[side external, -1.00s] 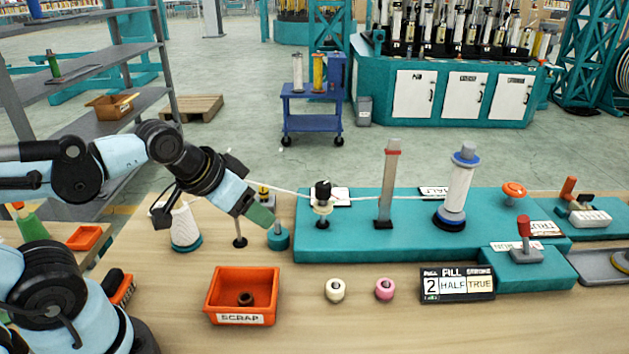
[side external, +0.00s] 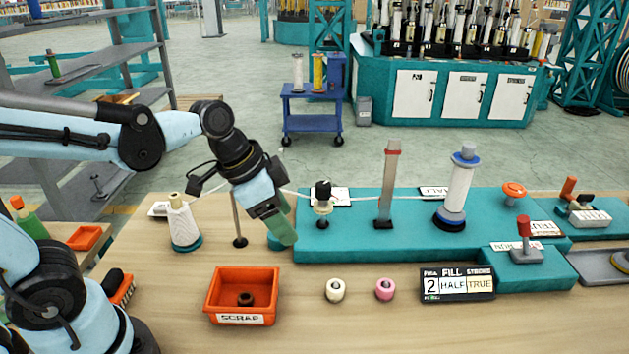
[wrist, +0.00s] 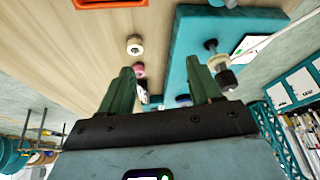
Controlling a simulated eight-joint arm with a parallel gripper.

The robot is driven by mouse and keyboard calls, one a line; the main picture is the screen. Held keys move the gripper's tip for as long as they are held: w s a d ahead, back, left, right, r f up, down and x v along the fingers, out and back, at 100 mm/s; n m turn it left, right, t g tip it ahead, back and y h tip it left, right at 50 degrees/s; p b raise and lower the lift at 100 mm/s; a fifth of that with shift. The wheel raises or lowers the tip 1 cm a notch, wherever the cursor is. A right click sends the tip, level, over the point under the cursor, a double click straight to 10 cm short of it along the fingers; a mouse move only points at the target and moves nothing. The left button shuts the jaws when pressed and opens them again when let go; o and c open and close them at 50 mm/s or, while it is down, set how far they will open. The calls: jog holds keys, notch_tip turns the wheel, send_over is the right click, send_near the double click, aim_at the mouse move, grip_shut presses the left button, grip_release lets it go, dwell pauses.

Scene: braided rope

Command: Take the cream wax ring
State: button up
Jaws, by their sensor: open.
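The cream wax ring (side external: 335,290) lies on the wooden table, between the orange scrap bin and a pink ring (side external: 385,289). In the wrist view the cream ring (wrist: 134,45) shows beyond the fingers, with the pink ring (wrist: 139,70) beside it. My gripper (side external: 284,238) is above the left end of the teal base, up and to the left of the cream ring and apart from it. In the wrist view its two green fingers (wrist: 160,80) are spread with nothing held between them.
The orange scrap bin (side external: 241,296) holds a dark ring. A sign (side external: 457,284) stands right of the pink ring. The teal base (side external: 350,236) carries posts and a white spool (side external: 458,190), with a white rope strung along. A white cone (side external: 183,222) stands at left. Table around the rings is clear.

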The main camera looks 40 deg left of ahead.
aim_at(334, 283)
jog(key=shift+w+d+f+m+g+h, duration=0.3)
jog(key=shift+w+d+f+m, duration=0.5)
jog(key=shift+d+f, duration=0.95)
jog(key=shift+w+d+f+m+g+h, duration=0.4)
jog(key=shift+d+f+m, duration=0.6)
jog(key=shift+f, duration=1.5)
jog(key=shift+w+d+f+m+g+h, duration=0.1)
jog(key=shift+w+d+f+m+g, duration=0.3)
jog(key=shift+w+d+f+m, duration=1.25)
jog(key=shift+s+a+f+n, duration=0.15)
jog(key=shift+s+f+n, duration=0.05)
jog(key=shift+s+n, duration=0.2)
jog(key=shift+s+a+f+n, duration=0.15)
jog(key=shift+s+f+n, duration=0.05)
jog(key=shift+s+n, duration=0.2)
jog(key=shift+c, duration=0.5)
jog(key=c, duration=1)
